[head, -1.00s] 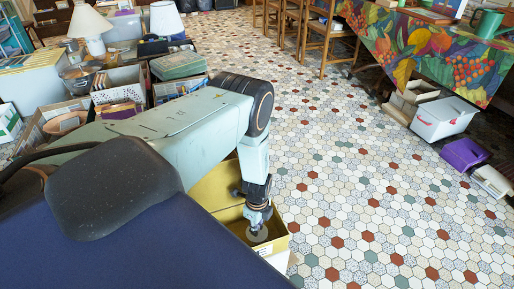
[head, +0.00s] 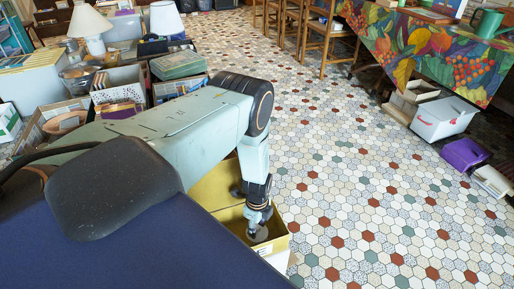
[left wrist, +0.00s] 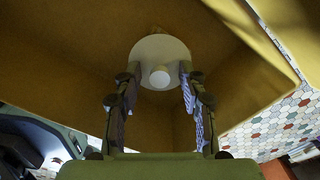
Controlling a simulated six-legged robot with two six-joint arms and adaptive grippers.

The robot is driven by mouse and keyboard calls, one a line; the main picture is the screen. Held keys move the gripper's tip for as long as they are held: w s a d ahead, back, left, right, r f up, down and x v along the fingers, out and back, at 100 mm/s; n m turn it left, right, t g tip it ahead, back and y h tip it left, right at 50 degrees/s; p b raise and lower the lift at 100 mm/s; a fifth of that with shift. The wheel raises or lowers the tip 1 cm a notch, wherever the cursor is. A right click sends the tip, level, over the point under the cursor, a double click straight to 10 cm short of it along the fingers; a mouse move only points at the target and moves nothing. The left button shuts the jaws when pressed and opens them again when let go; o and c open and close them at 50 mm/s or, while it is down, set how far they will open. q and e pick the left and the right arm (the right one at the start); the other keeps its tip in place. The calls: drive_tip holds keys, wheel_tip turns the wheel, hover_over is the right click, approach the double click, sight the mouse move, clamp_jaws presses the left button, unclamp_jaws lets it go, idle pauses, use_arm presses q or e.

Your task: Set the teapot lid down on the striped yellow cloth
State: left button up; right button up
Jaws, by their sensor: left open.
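A pale round lid (left wrist: 160,47) with a knob on top shows in the left wrist view, inside a yellow box (left wrist: 80,50). My left gripper (left wrist: 160,72) is open, with one finger on each side of the lid; I cannot tell whether the fingertips touch its rim. In the head view my left gripper (head: 256,224) points down into the yellow box (head: 276,244), with the lid (head: 258,236) a grey disc under it. I cannot make out a striped yellow cloth in either view. My right gripper is not in view.
The box walls stand close around my left gripper. The tiled floor (head: 360,190) to the right is clear. Beyond it are a white bin (head: 442,120), a purple box (head: 464,154) and a table with a colourful cloth (head: 430,45). Crates and lamps crowd the back left.

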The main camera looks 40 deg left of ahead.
sight(257, 227)
use_arm(q)
wheel_tip(257, 227, up, 12)
drive_tip(key=p, duration=0.7)
drive_tip(key=s+d+r+n, duration=0.2)
drive_tip(key=s+d+n, duration=0.6)
drive_tip(key=s+d, duration=0.3)
drive_tip(key=s+d+r+n, duration=0.2)
drive_tip(key=s+r+n, duration=0.4)
drive_tip(key=s, duration=0.7)
drive_tip(key=n, duration=0.2)
drive_tip(key=shift+s+r+n, duration=0.15)
drive_tip(key=shift+n, duration=0.25)
drive_tip(key=shift+d, duration=0.1)
drive_tip(key=shift+s, duration=0.1)
